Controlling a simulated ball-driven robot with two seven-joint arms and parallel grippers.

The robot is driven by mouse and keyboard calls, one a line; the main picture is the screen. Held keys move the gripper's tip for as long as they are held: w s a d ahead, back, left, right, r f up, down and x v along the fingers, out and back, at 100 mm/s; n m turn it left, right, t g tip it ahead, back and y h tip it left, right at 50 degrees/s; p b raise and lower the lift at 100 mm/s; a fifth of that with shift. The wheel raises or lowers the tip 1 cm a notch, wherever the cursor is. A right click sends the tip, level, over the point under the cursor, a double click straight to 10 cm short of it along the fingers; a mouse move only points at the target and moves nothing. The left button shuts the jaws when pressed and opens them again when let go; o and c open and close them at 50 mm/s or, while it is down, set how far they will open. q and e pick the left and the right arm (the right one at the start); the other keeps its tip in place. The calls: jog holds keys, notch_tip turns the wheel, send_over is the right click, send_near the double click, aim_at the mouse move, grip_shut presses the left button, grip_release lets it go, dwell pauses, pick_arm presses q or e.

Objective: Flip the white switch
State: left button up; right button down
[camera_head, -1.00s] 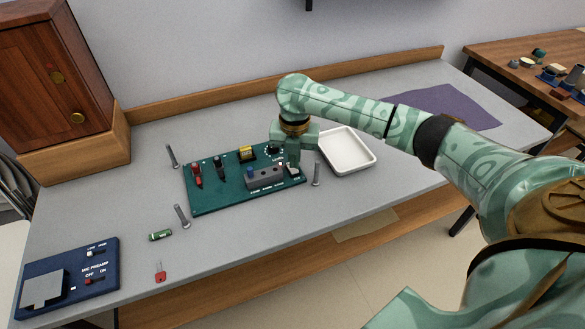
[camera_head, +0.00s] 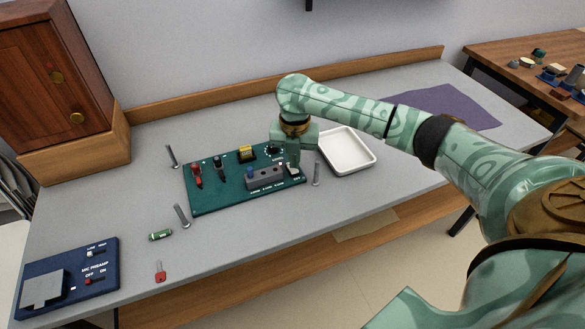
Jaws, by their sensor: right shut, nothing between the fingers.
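A green board (camera_head: 225,200) lies on the grey table, with knobs, plugs and small parts on it. A small white switch part (camera_head: 294,171) shows at the board's right end, largely hidden by my right gripper. My right gripper (camera_head: 292,166) points down over that end, shut and empty, its fingertips at or just above the white part. I cannot tell whether they touch it or which way the switch is set. A blue mic preamp panel (camera_head: 60,300) at the front left also carries a small white switch (camera_head: 89,254). My left gripper is not in view.
Grey posts stand around the board, one (camera_head: 316,175) close right of my gripper. A white tray (camera_head: 345,168) lies behind it to the right. A green cylinder (camera_head: 160,235) and a red key-like piece (camera_head: 160,272) lie front left. A wooden cabinet (camera_head: 60,80) stands back left.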

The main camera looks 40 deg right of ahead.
aim_at(294, 171)
pick_arm(q)
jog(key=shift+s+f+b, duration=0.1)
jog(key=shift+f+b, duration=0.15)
jog(key=shift+b, duration=0.05)
pick_arm(e)
jog(key=shift+f, duration=0.9)
notch_tip(294, 171, up, 7)
jog(key=p, duration=0.7)
jog(key=shift+r, duration=0.1)
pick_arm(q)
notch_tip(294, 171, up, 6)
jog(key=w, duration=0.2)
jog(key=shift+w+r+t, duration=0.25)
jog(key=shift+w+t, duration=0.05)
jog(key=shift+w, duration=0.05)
